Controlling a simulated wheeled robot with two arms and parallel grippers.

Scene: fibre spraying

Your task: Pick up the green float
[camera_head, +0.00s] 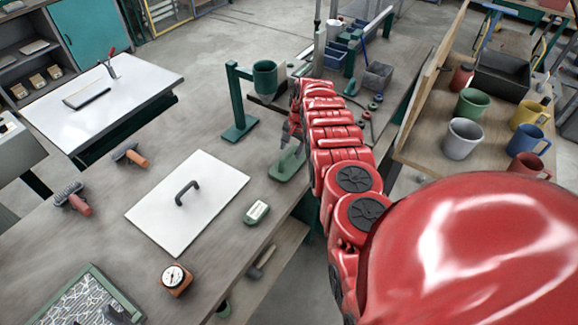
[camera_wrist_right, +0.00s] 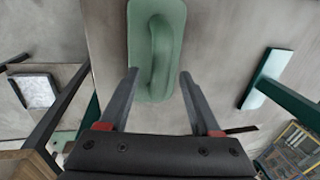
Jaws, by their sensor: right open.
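The green float (camera_head: 288,164) lies on the workbench near its right edge, partly behind my right arm. My right gripper (camera_head: 290,137) is above it, pointing down. In the right wrist view the float (camera_wrist_right: 137,45) is a pale green rounded plate with a raised handle along its middle. The two dark fingers of the right gripper (camera_wrist_right: 159,74) are spread apart, and the float's near end shows between them. Nothing is held; whether the fingers touch the float cannot be told. My left gripper is not in view.
A green stand with a cup (camera_head: 264,78) is just behind the float. Mugs stand on a wooden shelf (camera_head: 425,150) at the right.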

